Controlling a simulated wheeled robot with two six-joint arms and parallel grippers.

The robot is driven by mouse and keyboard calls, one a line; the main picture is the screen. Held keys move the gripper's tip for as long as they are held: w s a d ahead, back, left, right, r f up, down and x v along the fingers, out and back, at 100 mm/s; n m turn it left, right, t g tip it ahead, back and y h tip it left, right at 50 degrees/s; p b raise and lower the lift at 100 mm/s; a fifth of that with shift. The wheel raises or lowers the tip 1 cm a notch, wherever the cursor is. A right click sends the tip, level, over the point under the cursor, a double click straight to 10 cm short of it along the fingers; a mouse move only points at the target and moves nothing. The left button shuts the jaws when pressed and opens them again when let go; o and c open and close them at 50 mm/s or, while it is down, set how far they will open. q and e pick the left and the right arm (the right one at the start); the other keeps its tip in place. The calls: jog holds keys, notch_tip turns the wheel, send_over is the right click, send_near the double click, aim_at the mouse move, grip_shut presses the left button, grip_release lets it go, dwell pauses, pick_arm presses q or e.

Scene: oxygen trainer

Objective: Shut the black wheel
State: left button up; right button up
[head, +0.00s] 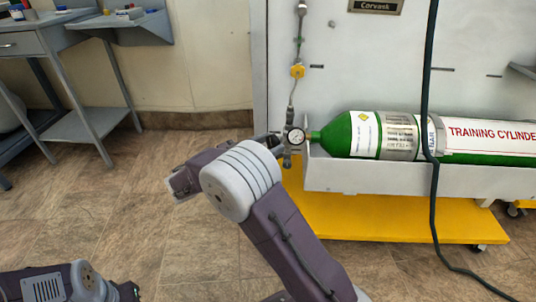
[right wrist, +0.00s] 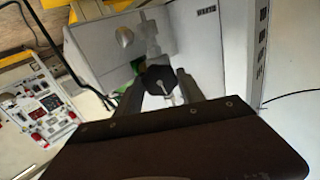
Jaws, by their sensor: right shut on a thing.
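The black wheel (right wrist: 158,79) shows in the right wrist view as a dark, many-sided knob with a light metal piece at its middle. My right gripper (right wrist: 161,94) has one finger on each side of the wheel and is shut on it. In the head view my own right arm covers the gripper and most of the wheel. They are just left of the round pressure gauge (head: 295,136) at the neck of the green cylinder (head: 340,134). Only part of my left arm shows at the bottom left of the head view; its gripper is not in view.
The cylinder lies in a white trough (head: 400,178) above a yellow base (head: 370,217). A dark hose (head: 428,85) hangs in front of it. A yellow fitting (head: 297,71) is on the pipe above the gauge. A grey bench (head: 75,20) stands at left; the floor between is clear.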

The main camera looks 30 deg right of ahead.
jog(key=shift+f+m+b, duration=0.15)
jog(key=shift+m+b, duration=0.3)
jog(key=shift+m, duration=0.55)
jog(key=o, duration=1.4)
jog(key=shift+c, duration=0.2)
jog(key=shift+a+r, duration=0.2)
jog(key=shift+a, duration=0.05)
jog(key=s+a+p, duration=0.1)
jog(key=a+p, duration=0.4)
jog(key=a, duration=0.3)
jog(key=shift+s+a+f, duration=0.15)
jog(key=shift+s+a, duration=0.1)
jog(key=shift+s, duration=0.1)
